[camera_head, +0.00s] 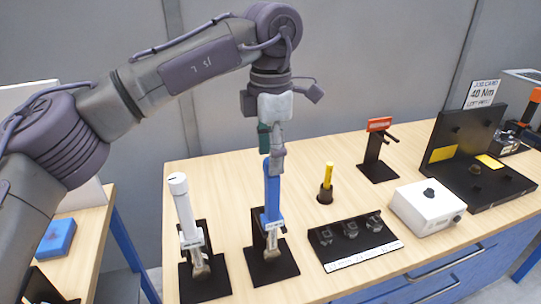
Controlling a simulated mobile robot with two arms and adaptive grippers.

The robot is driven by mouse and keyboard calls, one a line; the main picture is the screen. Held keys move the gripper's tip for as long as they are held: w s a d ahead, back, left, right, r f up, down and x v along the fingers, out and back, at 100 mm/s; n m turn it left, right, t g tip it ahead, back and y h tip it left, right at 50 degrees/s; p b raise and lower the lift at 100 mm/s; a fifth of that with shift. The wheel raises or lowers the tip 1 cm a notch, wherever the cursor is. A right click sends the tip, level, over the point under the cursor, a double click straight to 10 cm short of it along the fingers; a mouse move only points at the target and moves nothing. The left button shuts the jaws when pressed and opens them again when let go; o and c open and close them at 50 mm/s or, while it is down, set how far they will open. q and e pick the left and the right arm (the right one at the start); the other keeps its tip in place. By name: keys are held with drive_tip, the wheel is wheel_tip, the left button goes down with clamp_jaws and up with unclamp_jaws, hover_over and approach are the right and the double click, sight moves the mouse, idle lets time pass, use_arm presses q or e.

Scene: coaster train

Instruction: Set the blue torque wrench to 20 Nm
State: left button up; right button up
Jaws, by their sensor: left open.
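The blue torque wrench (272,196) stands upright, handle up, in a black stand (271,268) on the wooden bench. A small light label sits low on its shaft; its setting is too small to read. My left gripper (274,152) points down from above, at the top end of the blue handle. It is open, with its fingers overlapping the handle's top in the picture; I cannot tell whether they touch it. A white torque wrench (183,208) stands in a similar stand to the left. My right gripper is not in view.
A socket tray (351,239), a yellow-handled tool (327,183), a white box with a black knob (428,207) and a red-topped stand (378,150) are to the right. A card (482,93) reading 40 Nm stands behind a black fixture (465,150). Bare bench lies between them.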

use_arm(q)
wheel_tip(320, 180, up, 11)
idle(0.3)
